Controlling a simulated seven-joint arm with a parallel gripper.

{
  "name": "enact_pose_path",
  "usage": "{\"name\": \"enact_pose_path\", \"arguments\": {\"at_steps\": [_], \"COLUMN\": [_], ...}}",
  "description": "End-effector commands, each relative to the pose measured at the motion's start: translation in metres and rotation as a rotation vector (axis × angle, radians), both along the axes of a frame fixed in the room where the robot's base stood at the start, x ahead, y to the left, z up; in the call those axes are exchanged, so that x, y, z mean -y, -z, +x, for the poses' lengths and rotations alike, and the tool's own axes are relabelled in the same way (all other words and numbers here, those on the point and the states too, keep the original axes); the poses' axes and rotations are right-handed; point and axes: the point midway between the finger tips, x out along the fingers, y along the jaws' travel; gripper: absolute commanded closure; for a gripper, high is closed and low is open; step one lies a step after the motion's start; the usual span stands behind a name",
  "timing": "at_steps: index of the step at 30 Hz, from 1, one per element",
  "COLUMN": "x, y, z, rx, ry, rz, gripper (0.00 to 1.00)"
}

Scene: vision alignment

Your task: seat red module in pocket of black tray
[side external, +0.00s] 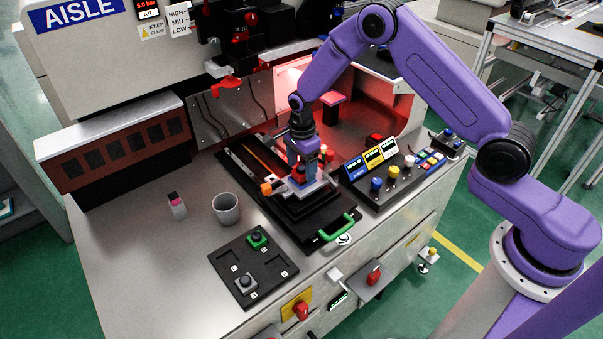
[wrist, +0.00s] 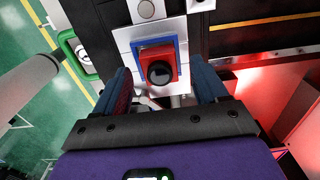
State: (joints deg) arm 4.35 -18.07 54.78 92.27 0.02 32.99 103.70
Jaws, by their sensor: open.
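The red module (wrist: 153,52), a red block with a round black lens, sits in a blue frame on a white plate in the wrist view. In the side external view the red module (side external: 299,171) is mostly hidden by my gripper (side external: 303,163). My gripper (wrist: 164,76) is open, with its two fingers on either side of the red module; I cannot tell whether they touch it. The black tray (side external: 258,270) lies on the bench at the front. A green module (side external: 257,239) and a grey module (side external: 245,283) sit on it; its other pockets look empty.
The white plate stands on a black slide fixture with a green handle (side external: 341,228). A grey cup (side external: 226,208) and a small pink-topped block (side external: 177,205) stand left of the fixture. A button panel (side external: 390,172) is to the right. Bench space around the cup is clear.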

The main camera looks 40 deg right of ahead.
Motion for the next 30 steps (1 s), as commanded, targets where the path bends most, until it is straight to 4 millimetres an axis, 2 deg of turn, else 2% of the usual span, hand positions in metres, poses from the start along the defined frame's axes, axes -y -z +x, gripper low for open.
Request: {"name": "enact_pose_path", "arguments": {"at_steps": [3, 11, 15, 16, 17, 30], "x": [-0.0004, -0.0004, -0.0003, -0.0004, -0.0003, -0.0003], "y": [0.0086, 0.0097, 0.0097, 0.0097, 0.0097, 0.0032], "z": [0.0001, 0.0002, 0.0002, 0.0001, 0.0001, 0.0005], "rx": [0.001, 0.002, 0.002, 0.002, 0.002, 0.002], "ry": [0.000, 0.000, 0.000, 0.000, 0.000, 0.000], "rz": [0.001, 0.001, 0.001, 0.001, 0.001, 0.001], "gripper": [0.28, 0.28, 0.73, 0.83, 0.89, 0.89]}}
